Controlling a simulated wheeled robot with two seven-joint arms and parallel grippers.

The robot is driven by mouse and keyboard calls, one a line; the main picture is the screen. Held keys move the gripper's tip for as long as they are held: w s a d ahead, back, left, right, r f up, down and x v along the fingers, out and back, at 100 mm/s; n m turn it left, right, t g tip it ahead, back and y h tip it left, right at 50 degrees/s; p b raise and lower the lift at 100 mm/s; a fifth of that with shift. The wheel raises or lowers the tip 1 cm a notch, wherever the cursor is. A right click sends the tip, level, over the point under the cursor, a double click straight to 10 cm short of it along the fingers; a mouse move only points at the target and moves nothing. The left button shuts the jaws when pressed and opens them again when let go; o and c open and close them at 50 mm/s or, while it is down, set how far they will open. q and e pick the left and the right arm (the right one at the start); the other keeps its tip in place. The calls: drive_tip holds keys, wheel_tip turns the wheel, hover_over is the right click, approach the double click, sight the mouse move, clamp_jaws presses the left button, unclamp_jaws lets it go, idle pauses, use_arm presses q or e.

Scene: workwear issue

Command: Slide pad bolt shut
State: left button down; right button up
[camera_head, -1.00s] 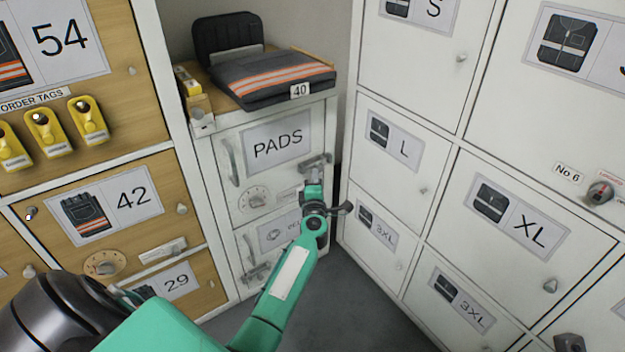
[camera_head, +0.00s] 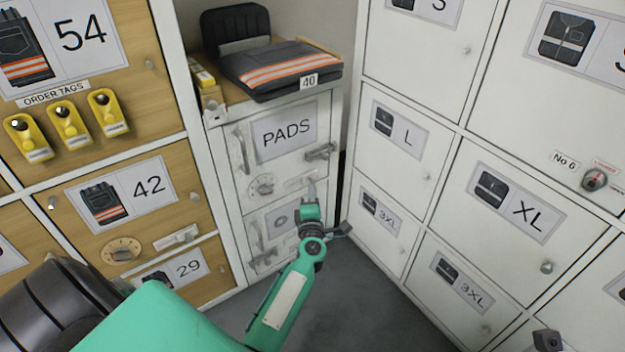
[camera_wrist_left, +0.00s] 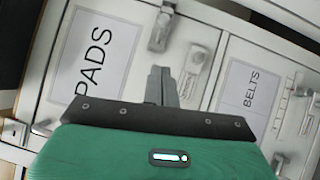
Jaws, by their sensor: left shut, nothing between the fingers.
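The PADS door (camera_head: 285,133) is a white locker door with a printed sign, a bar handle at its left and a round dial below. Its metal pad bolt (camera_head: 320,151) sits at the door's right edge; the wrist view also shows the bolt (camera_wrist_left: 161,32). I cannot tell whether it is fully across. My left gripper (camera_head: 310,188) is shut and empty, below the bolt and apart from it. In the wrist view its closed fingers (camera_wrist_left: 161,84) point toward the door beside a small metal plate (camera_wrist_left: 195,70).
A BELTS door (camera_wrist_left: 248,88) lies below the PADS door. Folded dark trousers (camera_head: 280,70) with an orange stripe lie on the cabinet top. White lockers (camera_head: 400,140) stand close on the right, wooden ones (camera_head: 140,190) on the left. Grey floor (camera_head: 365,290) is free between them.

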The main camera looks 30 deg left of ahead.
use_arm(q)
drive_tip(key=shift+v, duration=1.15)
